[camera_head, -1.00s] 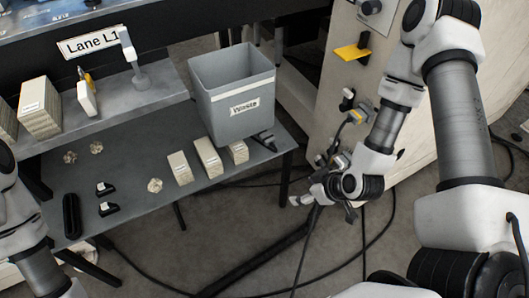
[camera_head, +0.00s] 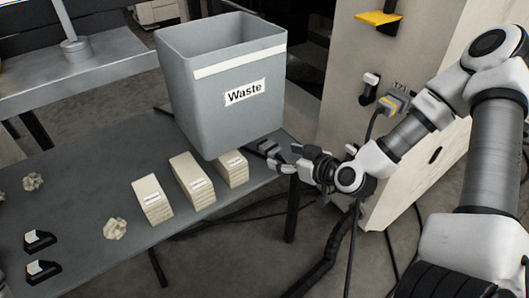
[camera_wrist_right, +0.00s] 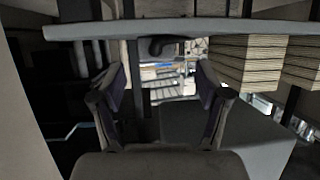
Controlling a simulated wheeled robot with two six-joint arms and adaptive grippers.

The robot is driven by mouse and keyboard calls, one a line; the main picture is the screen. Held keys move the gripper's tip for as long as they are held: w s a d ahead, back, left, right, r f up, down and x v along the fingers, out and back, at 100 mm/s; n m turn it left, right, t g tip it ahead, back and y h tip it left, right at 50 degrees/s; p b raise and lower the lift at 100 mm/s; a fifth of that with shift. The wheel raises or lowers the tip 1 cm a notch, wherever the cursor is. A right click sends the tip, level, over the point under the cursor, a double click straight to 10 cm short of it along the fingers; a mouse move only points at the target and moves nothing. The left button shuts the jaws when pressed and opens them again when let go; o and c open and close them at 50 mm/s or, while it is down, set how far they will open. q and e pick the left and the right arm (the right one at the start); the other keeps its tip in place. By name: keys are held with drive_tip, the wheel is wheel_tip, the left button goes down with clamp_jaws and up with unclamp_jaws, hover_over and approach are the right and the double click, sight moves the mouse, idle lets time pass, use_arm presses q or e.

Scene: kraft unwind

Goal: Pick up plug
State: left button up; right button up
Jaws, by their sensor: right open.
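In the right wrist view, a black rounded object (camera_wrist_right: 164,46) shows at the table edge beyond the fingers. My left gripper is out of view.
Labelled stacks (camera_head: 192,182) and crumpled pieces (camera_head: 115,229) are on the table. The cabinet (camera_head: 338,105) is behind my right arm. Cables hang to the floor.

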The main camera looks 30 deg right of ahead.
sight(276, 153)
drive_tip(key=b+x, duration=0.4)
drive_tip(key=x, duration=0.1)
drive_tip(key=shift+w+d+f, duration=0.15)
drive_tip(key=shift+w, duration=0.35)
drive_tip(key=c, duration=1.4)
clamp_jaws()
